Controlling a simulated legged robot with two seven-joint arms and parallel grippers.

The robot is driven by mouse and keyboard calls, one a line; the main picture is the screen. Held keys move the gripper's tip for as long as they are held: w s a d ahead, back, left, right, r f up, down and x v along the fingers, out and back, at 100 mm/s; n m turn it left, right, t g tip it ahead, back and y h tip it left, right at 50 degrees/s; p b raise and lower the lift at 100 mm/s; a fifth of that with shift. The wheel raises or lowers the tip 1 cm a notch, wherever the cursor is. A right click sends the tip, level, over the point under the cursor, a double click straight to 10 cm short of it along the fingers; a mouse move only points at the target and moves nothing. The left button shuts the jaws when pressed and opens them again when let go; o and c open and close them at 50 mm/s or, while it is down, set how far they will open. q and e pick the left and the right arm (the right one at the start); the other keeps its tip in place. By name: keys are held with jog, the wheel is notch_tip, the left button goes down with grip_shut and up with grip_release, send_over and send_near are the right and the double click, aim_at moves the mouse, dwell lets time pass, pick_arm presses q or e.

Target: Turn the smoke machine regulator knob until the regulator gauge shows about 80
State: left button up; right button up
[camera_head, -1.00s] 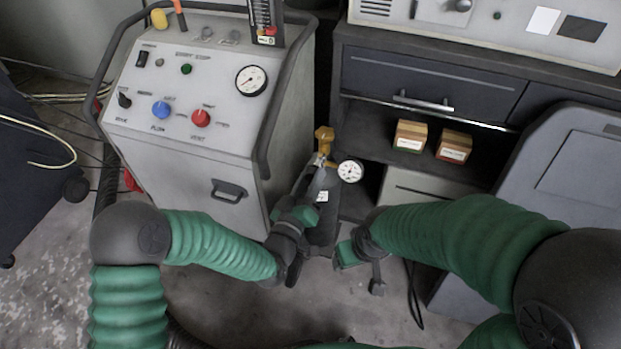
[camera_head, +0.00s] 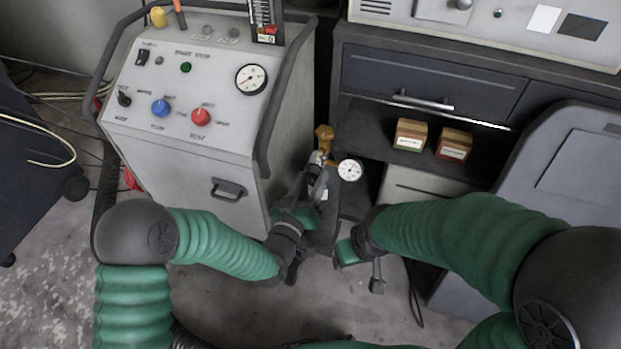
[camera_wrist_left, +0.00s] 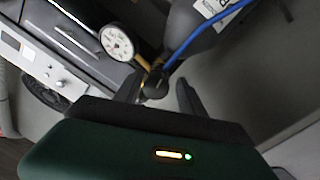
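The regulator gauge (camera_head: 349,170) is a small white dial beside a brass valve (camera_head: 324,138), right of the smoke machine (camera_head: 180,145). In the left wrist view the gauge (camera_wrist_left: 117,42) shows larger, but its reading is too small to tell. A dark round regulator knob (camera_wrist_left: 154,86) lies between the fingertips of my left gripper (camera_wrist_left: 159,94). The fingers are apart, with a visible gap on the knob's right side. In the head view my left gripper (camera_head: 312,180) reaches up just below the valve. My right gripper (camera_head: 362,262) hangs low and away from the regulator; its fingers are unclear.
The smoke machine carries a blue knob (camera_head: 160,108), a red knob (camera_head: 200,117) and its own panel gauge (camera_head: 251,79). A dark cabinet (camera_head: 430,75) with two small boxes on its shelf stands at the right. A blue hose (camera_wrist_left: 205,32) runs past the regulator bottle.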

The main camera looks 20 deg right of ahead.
pick_arm(q)
jog(key=shift+o, duration=0.7)
jog(key=shift+r, duration=0.25)
jog(key=shift+s+a, duration=0.1)
jog(key=p+v, duration=0.4)
jog(key=v, duration=1.2)
jog(key=shift+p, duration=0.35)
jog(key=shift+s+a, duration=0.1)
jog(key=shift+a, duration=0.1)
